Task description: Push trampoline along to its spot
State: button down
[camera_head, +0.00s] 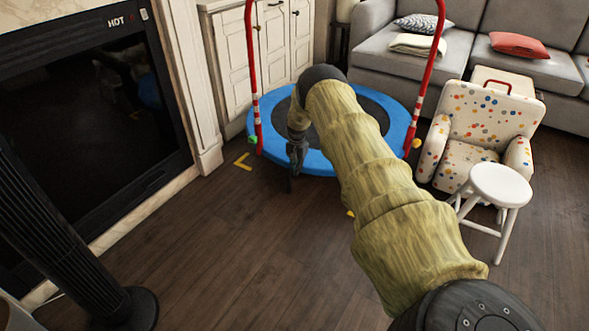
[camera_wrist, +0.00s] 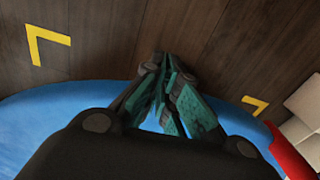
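The trampoline (camera_head: 400,122) is round, with a blue rim, a dark mat and a red handle bar; it stands on the floor in front of the white cabinet. Its blue rim also crosses the wrist view (camera_wrist: 45,118). Yellow corner marks lie on the floor, one left of the trampoline (camera_head: 243,161) and one near its front edge, partly hidden by my arm (camera_head: 350,213). Two yellow marks show in the wrist view (camera_wrist: 45,42). My gripper (camera_head: 291,180) points down at the trampoline's front left rim. Its fingertips (camera_wrist: 162,62) meet, with nothing between them. I cannot tell whether it touches the rim.
A fireplace (camera_head: 90,110) and a black tower fan (camera_head: 60,235) are on the left. The white cabinet (camera_head: 235,60) stands behind the trampoline. A dotted child's chair (camera_head: 485,118) and white stool (camera_head: 500,185) stand close on the right.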

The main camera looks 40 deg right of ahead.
jog(key=a+r+p, duration=0.2)
jog(key=r+p, duration=0.1)
jog(key=r, duration=0.2)
jog(key=s+a+r+p, duration=0.1)
jog(key=a+r+p, duration=0.1)
jog(key=r, duration=0.3)
jog(key=shift+s+p, duration=0.25)
jog(key=shift+p, duration=0.45)
